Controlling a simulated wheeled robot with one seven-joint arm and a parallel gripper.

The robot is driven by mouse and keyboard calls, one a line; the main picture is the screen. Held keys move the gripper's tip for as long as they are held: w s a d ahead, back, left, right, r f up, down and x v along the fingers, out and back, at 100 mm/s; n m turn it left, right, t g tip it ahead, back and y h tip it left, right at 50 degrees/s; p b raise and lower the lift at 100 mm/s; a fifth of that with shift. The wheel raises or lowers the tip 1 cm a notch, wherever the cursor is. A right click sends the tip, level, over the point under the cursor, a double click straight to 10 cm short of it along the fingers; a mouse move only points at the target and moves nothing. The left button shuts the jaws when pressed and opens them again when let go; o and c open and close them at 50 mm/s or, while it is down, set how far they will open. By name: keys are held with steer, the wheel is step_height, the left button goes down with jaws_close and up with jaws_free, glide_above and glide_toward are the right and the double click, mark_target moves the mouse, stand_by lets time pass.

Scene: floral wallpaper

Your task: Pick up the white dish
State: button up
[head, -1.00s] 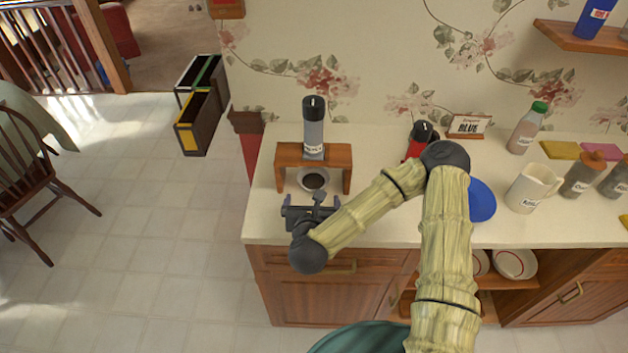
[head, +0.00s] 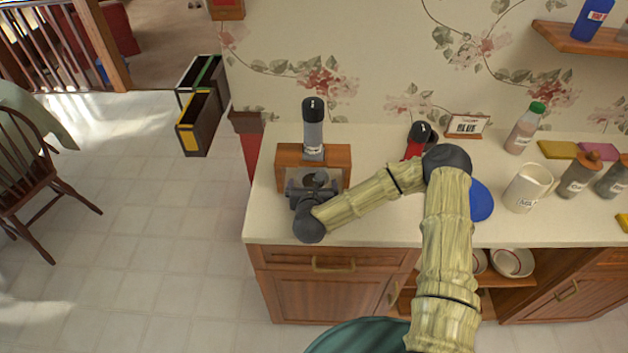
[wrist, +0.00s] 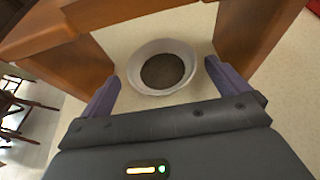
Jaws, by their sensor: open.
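The white dish (wrist: 187,50) is a small round bowl with dark brown contents. In the wrist view it sits on the counter between the legs of a small wooden stand (wrist: 235,32). My gripper (wrist: 160,80) is open, with one finger at each side of the dish's near rim. The fingers do not appear closed on it. In the head view my gripper (head: 312,180) is at the front of the wooden stand (head: 340,158) and hides most of the dish.
A grey bottle (head: 313,130) stands on top of the stand. A red bottle with a black cap (head: 414,142) and a blue disc (head: 481,202) are to the right. A white mug (head: 527,188) stands farther right. The counter's left edge is close to the stand.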

mark_target(314, 172)
steer(key=p+x, duration=0.1)
steer(key=x, duration=0.3)
steer(key=shift+w+f, duration=0.1)
steer(key=shift+w, duration=0.3)
steer(key=c, duration=0.7)
